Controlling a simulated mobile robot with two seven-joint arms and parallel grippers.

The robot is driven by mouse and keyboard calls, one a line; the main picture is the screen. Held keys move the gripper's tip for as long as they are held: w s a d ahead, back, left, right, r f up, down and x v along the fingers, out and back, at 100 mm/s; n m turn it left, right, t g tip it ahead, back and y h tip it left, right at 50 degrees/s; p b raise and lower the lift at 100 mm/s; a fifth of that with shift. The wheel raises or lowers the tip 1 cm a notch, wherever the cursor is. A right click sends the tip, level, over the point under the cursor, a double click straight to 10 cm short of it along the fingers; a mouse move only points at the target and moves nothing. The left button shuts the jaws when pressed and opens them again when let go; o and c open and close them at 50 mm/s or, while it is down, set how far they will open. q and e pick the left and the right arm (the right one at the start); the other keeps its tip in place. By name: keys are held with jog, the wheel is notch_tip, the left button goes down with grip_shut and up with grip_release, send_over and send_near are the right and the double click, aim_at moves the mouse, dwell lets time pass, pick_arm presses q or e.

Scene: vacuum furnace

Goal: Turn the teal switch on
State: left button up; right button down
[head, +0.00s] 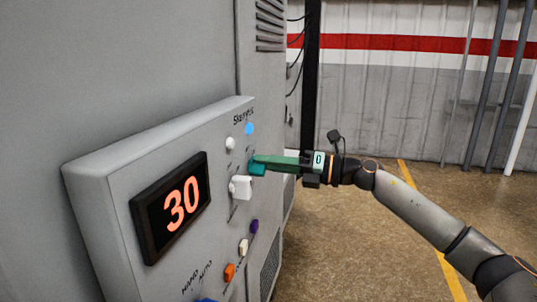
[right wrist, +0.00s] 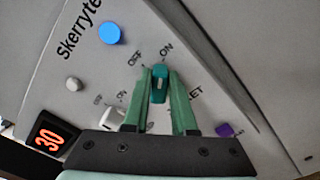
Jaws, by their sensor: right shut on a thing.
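The teal switch (head: 257,169) is a small rotary knob on the sloped grey control panel. It also shows in the right wrist view (right wrist: 158,83), with a white mark on its face and the labels OFF and ON above it. Its top end lies between the two labels, seemingly nearer ON; I cannot tell its exact setting. My right gripper (head: 263,161) reaches in from the right. Its two green fingers are shut on the teal switch, one on each side. My left gripper is not in view.
A white switch (head: 241,187) sits close below the teal one. A blue button (head: 249,129) and a grey knob (head: 230,143) are above. A display (head: 170,207) reads 30. Purple (head: 254,227), cream (head: 243,247) and orange (head: 229,272) controls are lower. Open floor lies right.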

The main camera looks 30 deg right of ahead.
jog(key=shift+m+p, duration=0.6)
jog(key=shift+m, duration=0.4)
jog(key=shift+f, duration=0.1)
jog(key=c, duration=0.7)
grip_release()
